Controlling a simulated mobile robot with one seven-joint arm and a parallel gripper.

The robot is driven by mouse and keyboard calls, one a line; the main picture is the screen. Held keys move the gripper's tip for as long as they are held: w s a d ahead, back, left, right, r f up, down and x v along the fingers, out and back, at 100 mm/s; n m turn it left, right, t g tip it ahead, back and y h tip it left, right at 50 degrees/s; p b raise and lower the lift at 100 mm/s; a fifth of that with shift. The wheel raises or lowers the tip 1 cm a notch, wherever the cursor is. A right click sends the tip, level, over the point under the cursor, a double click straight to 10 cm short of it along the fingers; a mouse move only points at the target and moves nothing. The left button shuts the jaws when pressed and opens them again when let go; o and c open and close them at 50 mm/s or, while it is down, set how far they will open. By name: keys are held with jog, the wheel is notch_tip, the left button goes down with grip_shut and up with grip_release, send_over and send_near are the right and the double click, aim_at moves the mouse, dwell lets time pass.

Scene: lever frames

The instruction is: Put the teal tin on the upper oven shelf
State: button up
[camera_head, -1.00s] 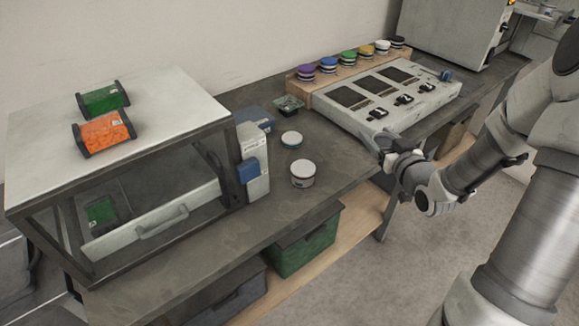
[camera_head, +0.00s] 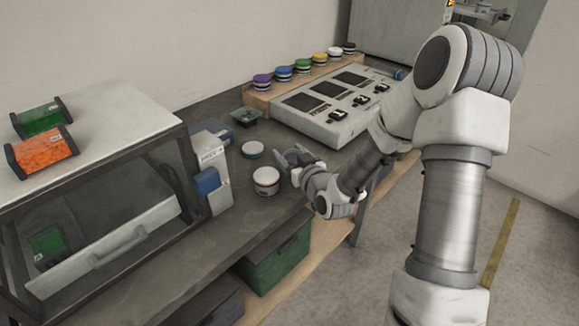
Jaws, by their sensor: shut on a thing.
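A round tin with a pale lid and a teal-looking band (camera_head: 253,149) stands on the dark counter. A second pale-lidded tin (camera_head: 266,182) with a whitish side stands in front of it. My gripper (camera_head: 282,158) is low over the counter, just right of both tins and apart from them in the picture. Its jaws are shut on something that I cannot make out. The oven-like case (camera_head: 180,160) stands at the left, with dark posts and a white front panel with a handle (camera_head: 117,245). Its upper shelf cannot be made out clearly.
Green (camera_head: 40,117) and orange (camera_head: 42,152) packs lie on the case's top. A white-and-blue block (camera_head: 211,172) stands between case and tins. A panel device (camera_head: 330,105) and a row of coloured discs (camera_head: 303,67) are behind my arm. A green crate (camera_head: 275,260) sits below.

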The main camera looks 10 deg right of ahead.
jog(key=shift+f+b, duration=0.5)
jog(key=shift+f, duration=1.35)
jog(key=shift+f+b, duration=0.25)
jog(key=shift+b, duration=0.05)
jog(key=o, duration=1.2)
jog(key=shift+r, duration=0.1)
jog(key=shift+c, duration=0.2)
jog(key=shift+r, duration=0.1)
